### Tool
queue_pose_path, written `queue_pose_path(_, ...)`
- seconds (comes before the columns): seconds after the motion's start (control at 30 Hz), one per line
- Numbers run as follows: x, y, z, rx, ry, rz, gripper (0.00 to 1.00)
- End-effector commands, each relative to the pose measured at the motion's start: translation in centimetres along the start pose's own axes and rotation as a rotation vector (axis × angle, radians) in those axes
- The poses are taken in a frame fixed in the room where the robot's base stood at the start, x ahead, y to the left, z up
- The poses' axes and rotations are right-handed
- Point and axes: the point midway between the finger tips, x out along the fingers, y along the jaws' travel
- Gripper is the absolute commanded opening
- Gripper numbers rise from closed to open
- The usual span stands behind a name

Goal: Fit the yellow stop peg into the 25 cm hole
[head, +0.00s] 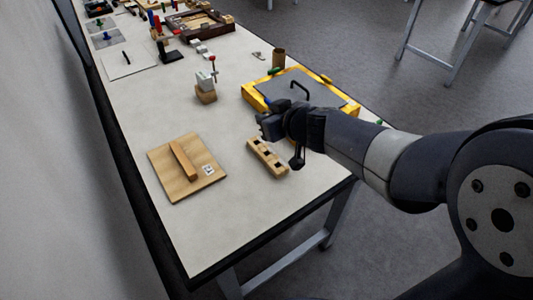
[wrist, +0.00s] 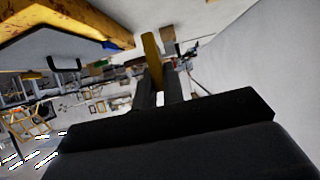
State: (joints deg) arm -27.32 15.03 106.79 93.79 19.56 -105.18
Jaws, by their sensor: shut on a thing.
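My gripper (head: 262,124) is over the table, above and slightly beyond the wooden block with holes. It also shows in the wrist view (wrist: 158,88), where its two dark fingers are shut on a yellow stick, the yellow stop peg (wrist: 151,50). The peg extends out past the fingertips. In the head view I cannot make out the peg at the gripper. The wooden block (head: 267,158) lies on the table and has several dark square holes along its top. The gripper and peg look apart from it. No marks are readable, so I cannot tell which hole is the 25 cm one.
A wooden board (head: 160,163) with a raised bar and a printed tag lies left of the block. A yellow-framed tray (head: 347,107) with a grey panel and black handle stands close behind my gripper. A small block stack (head: 206,93) stands further back. The near table corner is clear.

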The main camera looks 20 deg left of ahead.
Motion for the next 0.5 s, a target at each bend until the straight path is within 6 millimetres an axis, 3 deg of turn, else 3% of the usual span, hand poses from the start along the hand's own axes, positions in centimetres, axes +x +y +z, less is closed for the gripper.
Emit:
queue_pose_path(0.2, 1.9, 0.0, 3.6, 0.005, -0.005, 0.003, 0.0)
queue_pose_path(0.5, 3.0, 0.0, 5.7, 0.003, -0.003, 0.002, 0.0)
